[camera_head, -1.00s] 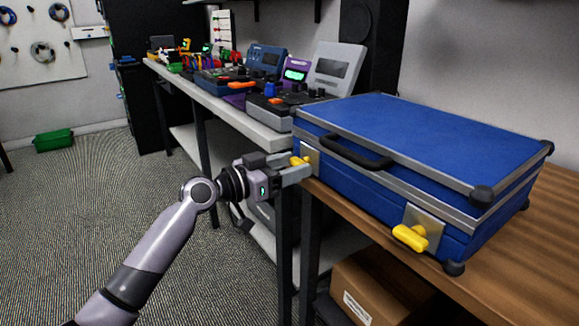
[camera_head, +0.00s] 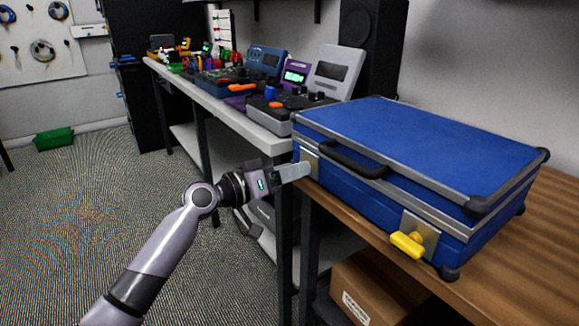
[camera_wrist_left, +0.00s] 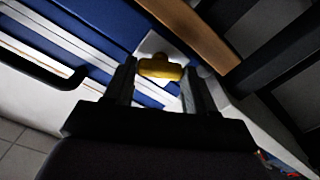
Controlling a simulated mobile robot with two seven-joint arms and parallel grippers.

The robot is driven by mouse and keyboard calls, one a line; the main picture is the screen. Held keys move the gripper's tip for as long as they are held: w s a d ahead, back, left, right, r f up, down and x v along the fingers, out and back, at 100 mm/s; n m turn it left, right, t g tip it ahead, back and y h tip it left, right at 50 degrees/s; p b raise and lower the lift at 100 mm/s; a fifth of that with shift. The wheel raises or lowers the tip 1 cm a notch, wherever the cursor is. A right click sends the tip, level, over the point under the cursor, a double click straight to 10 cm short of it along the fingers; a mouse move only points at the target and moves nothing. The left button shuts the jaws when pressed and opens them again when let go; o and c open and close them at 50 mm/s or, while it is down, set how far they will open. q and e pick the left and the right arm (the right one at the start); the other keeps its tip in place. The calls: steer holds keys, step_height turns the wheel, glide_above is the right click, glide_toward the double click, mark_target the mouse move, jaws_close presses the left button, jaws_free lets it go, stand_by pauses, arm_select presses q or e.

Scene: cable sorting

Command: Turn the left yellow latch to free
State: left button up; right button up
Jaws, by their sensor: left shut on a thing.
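The blue case (camera_head: 425,140) lies closed on the wooden table, with a black handle (camera_head: 350,160) on its front. The left yellow latch (camera_wrist_left: 162,68) sits on a pale metal plate and shows between my finger pads in the left wrist view. My left gripper (camera_head: 303,169) is shut on this latch, and its fingers hide it in the head view. The gripper is rolled, so its fingers overlap in the head view. The right yellow latch (camera_head: 408,244) lies crosswise on its metal plate, with nothing touching it. My right gripper is not in view.
A wooden table (camera_head: 555,245) bears the case. A cardboard box (camera_head: 375,295) stands below it. A pale bench (camera_head: 225,108) with several devices runs to the back left. A green bin (camera_head: 53,138) stands on the open carpet at left.

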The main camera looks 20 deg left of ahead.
arm_select(q)
steer(key=shift+f+n+p, duration=0.15)
steer(key=shift+n+p, duration=3.1)
steer(key=shift+n, duration=2.95)
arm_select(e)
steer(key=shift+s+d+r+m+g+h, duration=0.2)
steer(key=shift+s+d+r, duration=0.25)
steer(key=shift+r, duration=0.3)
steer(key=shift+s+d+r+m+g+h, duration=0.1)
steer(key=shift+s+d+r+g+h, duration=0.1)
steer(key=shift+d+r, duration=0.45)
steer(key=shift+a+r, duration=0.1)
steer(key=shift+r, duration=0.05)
arm_select(q)
steer(key=o, duration=1)
steer(key=shift+o, duration=0.2)
steer(key=v, duration=0.7)
steer(key=shift+a, duration=0.1)
